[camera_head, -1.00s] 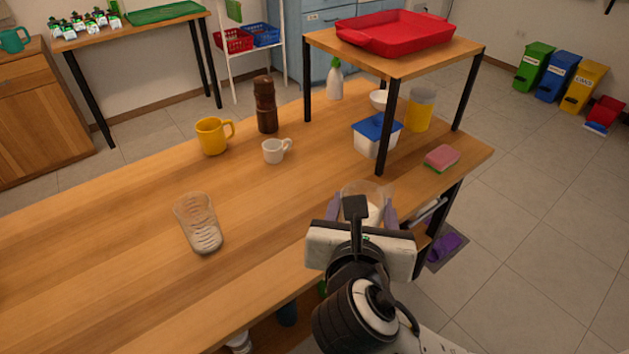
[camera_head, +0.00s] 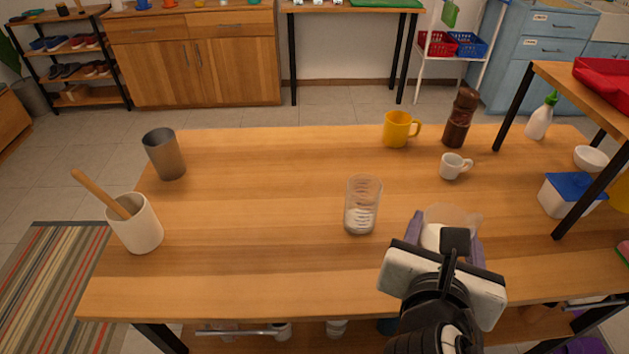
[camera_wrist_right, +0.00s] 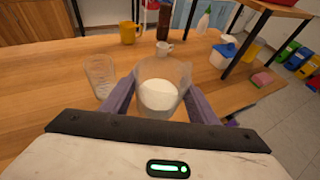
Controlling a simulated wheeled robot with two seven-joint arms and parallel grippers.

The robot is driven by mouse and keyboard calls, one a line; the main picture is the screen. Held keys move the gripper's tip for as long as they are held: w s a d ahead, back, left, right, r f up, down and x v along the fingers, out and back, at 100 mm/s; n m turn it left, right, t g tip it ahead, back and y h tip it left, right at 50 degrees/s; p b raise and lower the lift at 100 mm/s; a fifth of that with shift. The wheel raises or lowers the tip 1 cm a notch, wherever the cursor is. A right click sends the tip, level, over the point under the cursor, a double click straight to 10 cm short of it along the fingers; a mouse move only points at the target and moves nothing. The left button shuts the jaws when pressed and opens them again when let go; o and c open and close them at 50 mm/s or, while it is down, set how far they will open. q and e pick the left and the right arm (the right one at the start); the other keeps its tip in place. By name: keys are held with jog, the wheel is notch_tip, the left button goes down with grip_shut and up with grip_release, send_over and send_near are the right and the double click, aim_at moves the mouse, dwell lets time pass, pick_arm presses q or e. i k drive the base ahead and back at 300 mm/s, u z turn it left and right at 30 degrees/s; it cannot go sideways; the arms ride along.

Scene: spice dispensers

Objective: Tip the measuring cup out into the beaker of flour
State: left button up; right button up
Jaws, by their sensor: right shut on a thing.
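My right gripper (camera_head: 448,238) is shut on a clear measuring cup (camera_head: 452,215) holding white powder. In the right wrist view the cup (camera_wrist_right: 160,88) sits between the two purple fingers and looks about upright, with the white powder (camera_wrist_right: 158,94) inside. The clear beaker (camera_head: 362,205), with measuring marks and some white flour low inside, stands upright on the table. The cup is to the right of the beaker and apart from it, near the table's front. The beaker also shows left of the cup in the wrist view (camera_wrist_right: 100,78). My left gripper is not in view.
On the wooden table (camera_head: 250,220), a white mug (camera_head: 455,166), yellow mug (camera_head: 397,130) and brown grinder (camera_head: 460,118) stand behind the cup. A metal tumbler (camera_head: 164,155) and white utensil crock (camera_head: 137,225) stand left. A raised shelf is right. The table's middle left is clear.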

aim_at(364, 191)
jog(key=u, duration=2.6)
jog(key=k, duration=1.1)
jog(key=z, duration=1)
